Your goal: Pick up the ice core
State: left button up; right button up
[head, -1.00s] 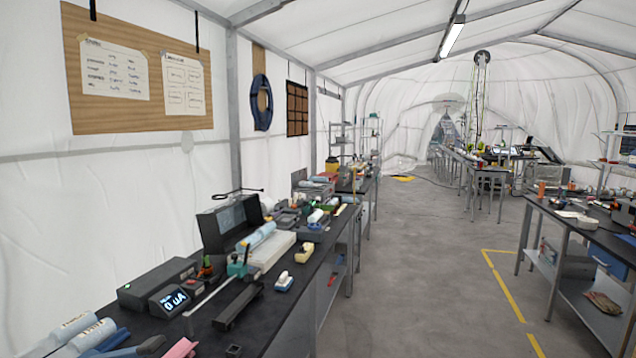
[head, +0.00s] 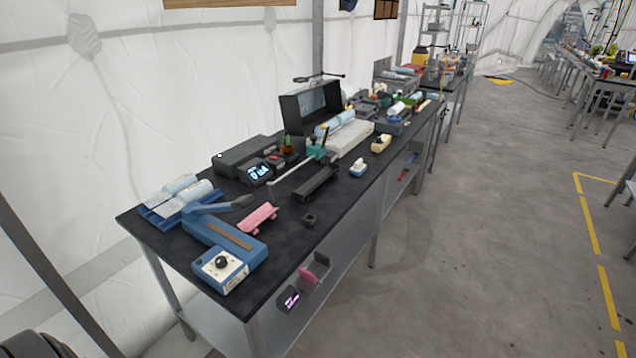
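Two pale, whitish-blue cylinders lie side by side on a blue rack (head: 160,211) at the near left end of the long black workbench: a rear cylinder (head: 179,183) and a front cylinder (head: 194,191). They look like ice cores. Another pale blue cylinder (head: 336,123) lies farther along the bench, beside a long white block (head: 350,138) and an open dark case (head: 311,105). I cannot tell which cylinder the task means. Neither of my grippers is in view.
The black bench (head: 310,238) also holds a blue device with a dial (head: 222,268), a pink cradle (head: 258,218), a grey box (head: 240,155), a lit display (head: 257,171) and a dark channel (head: 316,183). The floor (head: 470,240) to the right is clear.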

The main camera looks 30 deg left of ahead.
aim_at(396, 69)
jog(key=z, duration=0.4)
jog(key=i, duration=2.4)
jog(key=z, duration=0.55)
jog(key=i, duration=4.9)
jog(key=u, duration=0.3)
jog(key=i, duration=2.15)
jog(key=u, duration=1.35)
jog(key=i, duration=1.15)
jog(key=u, duration=1.6)
jog(key=i, duration=1)
jog(key=u, duration=0.35)
